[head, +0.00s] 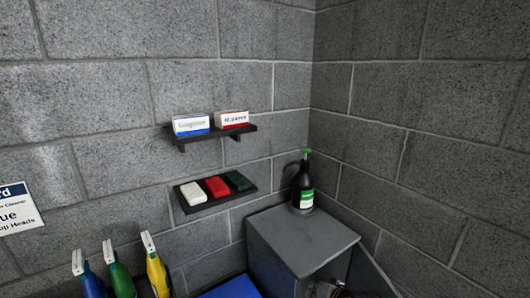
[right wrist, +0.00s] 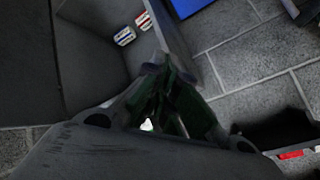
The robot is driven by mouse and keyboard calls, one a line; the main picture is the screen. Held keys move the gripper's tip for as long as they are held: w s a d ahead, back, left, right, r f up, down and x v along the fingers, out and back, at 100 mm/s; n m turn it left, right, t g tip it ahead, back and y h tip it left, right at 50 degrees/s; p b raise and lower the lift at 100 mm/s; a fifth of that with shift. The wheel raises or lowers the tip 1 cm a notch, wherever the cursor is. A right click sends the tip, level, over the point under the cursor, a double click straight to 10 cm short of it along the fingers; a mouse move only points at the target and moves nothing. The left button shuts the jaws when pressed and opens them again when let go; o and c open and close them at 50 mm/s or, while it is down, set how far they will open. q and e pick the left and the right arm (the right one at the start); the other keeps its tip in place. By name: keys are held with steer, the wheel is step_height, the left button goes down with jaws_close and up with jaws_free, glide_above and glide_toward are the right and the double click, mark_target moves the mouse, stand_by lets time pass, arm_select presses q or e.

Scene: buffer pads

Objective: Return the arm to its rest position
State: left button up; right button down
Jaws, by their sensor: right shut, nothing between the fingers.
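My right gripper (right wrist: 160,72) fills the middle of the right wrist view, its dark fingers closed together with nothing between them. In the head view only a small part of it (head: 328,284) shows at the bottom edge, in front of the grey cabinet (head: 300,236); the rest is cut off. My left gripper is not in view. In the right wrist view the fingers point toward a grey box-like compartment (right wrist: 92,62), with a blue-marked box (right wrist: 125,37) and a red-marked box (right wrist: 143,20) beyond the fingertips.
A dark bottle with a green top (head: 303,186) stands on the cabinet. The upper shelf (head: 181,140) holds two boxes; the lower shelf (head: 205,207) holds white, red and green pads. Spray bottles (head: 118,272) stand at lower left. Block walls close the corner.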

steer(key=s+d+f+n+g+h, duration=0.1)
steer(key=s+d+n+g+h, duration=0.15)
steer(key=s, duration=0.95)
steer(key=s+d+f+n+g+h, duration=0.1)
steer(key=s+d+n+g, duration=0.25)
steer(key=s, duration=0.75)
steer(key=s+f, duration=0.3)
steer(key=f, duration=3.2)
steer(key=s+d+f+g, duration=0.1)
steer(key=s+d+f, duration=0.1)
steer(key=s+f, duration=0.8)
steer(key=s+d+f+b, duration=0.1)
steer(key=s+d+f, duration=0.1)
steer(key=s+f, duration=0.7)
steer(key=s, duration=0.3)
steer(key=shift+d+f+g, duration=0.3)
steer(key=shift+f+g, duration=0.05)
steer(key=shift+g, duration=0.05)
steer(key=shift+s+h, duration=0.1)
steer(key=shift+h, duration=0.15)
